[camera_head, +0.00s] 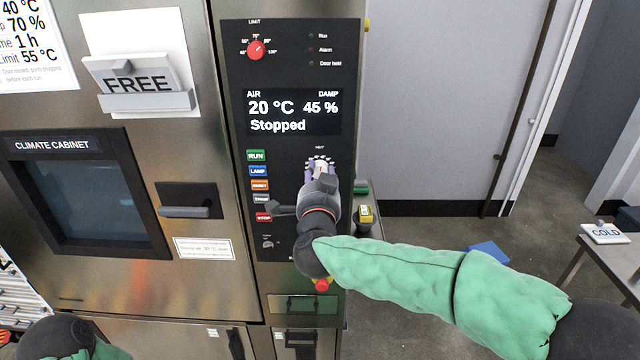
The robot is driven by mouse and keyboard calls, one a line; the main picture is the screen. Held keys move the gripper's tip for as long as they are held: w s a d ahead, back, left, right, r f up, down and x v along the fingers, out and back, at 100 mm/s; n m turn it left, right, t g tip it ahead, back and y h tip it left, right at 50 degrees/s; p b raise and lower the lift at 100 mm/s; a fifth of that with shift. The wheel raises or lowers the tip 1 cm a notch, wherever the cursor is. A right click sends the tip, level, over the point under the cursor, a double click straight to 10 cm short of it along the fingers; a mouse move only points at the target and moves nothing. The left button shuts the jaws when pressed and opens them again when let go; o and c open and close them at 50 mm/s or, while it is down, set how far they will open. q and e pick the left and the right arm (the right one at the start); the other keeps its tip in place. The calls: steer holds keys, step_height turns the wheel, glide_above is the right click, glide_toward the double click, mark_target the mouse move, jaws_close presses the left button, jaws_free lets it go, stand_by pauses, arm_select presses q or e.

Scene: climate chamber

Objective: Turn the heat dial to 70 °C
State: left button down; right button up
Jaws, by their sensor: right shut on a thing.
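The heat dial is on the black control panel (290,90), under a small label at mid-height. My right gripper (320,172) is shut on the dial and hides most of it, so its pointer and setting cannot be read. Part of a scale shows around the fingertips. The display (293,111) reads AIR 20 °C, DAMP 45 % and Stopped. Of my left arm only a dark joint and green sleeve show at the bottom left; its gripper is out of view.
A red limit dial (256,49) sits higher on the panel. Left of my gripper is a column of buttons, with green RUN (256,156) on top and red STOP (264,217) lower. A table with a COLD sign (605,233) is at far right.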

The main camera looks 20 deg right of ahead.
steer(key=m+b, duration=0.3)
steer(key=m, duration=0.1)
steer(key=m+b, duration=0.3)
steer(key=m, duration=0.2)
steer(key=m+b, duration=0.3)
steer(key=m, duration=0.1)
steer(key=shift+a+f+b, duration=0.2)
steer(key=shift+f+b, duration=0.1)
steer(key=shift+f, duration=0.1)
steer(key=shift+r+m+b, duration=0.25)
steer(key=shift+m+b, duration=0.65)
steer(key=shift+m, duration=0.6)
steer(key=shift+r, duration=0.1)
steer(key=o, duration=1.1)
steer(key=shift+o, duration=0.2)
steer(key=shift+d+r, duration=0.1)
